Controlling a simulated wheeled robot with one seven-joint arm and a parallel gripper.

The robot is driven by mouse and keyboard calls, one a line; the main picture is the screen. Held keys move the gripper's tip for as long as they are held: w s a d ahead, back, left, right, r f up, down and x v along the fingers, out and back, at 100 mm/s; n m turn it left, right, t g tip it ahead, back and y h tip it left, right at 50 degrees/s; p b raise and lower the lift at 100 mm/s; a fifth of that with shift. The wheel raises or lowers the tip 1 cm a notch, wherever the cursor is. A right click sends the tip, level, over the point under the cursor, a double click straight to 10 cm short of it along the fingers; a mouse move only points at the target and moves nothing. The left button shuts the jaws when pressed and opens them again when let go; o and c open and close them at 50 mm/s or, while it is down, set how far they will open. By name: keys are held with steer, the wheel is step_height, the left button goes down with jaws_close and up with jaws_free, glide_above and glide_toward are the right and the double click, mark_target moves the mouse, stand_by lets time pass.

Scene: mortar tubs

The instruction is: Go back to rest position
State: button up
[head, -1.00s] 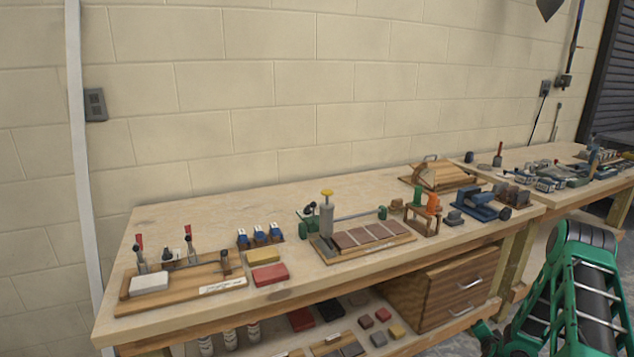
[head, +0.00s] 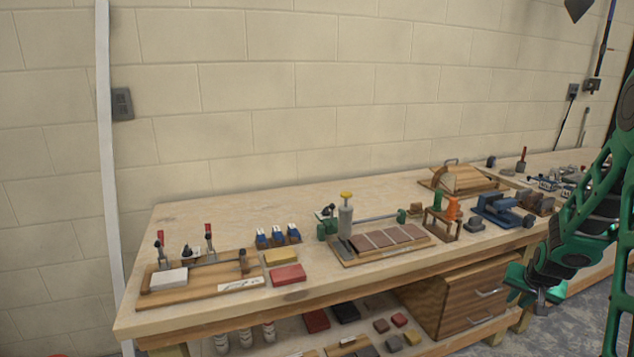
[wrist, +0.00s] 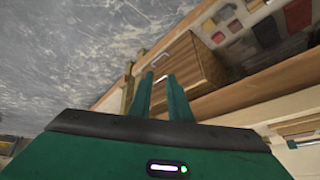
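My gripper shows in the wrist view (wrist: 160,78) as two green fingers with a narrow gap between them. Nothing is held in the gap; the wooden drawer cabinet and floor show behind it. In the head view my green arm comes in from the right edge and bends down to the gripper end (head: 536,290), which hangs in front of the bench's right part, beside the drawers. The fingers are hard to make out there.
The wooden workbench (head: 140,322) carries clamps on a board, red and yellow blocks, a tile jig and blue tools. Its drawer cabinet (head: 462,292) is below, near my gripper. A second bench stands at the right. Grey floor lies in front.

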steer(key=s+a+r+g+y, duration=0.1)
steer(key=s+a+r, duration=0.4)
steer(key=s, duration=0.6)
steer(key=s+a+r+n+g+y, duration=0.1)
steer(key=s+a+r, duration=0.4)
steer(key=s, duration=0.7)
steer(key=s+a+r+g+y, duration=0.1)
steer(key=s+a+r+g, duration=0.2)
steer(key=s, duration=0.8)
steer(key=a+r, duration=0.2)
steer(key=a, duration=0.1)
steer(key=shift+s+a+r, duration=0.15)
steer(key=shift+a+r, duration=0.1)
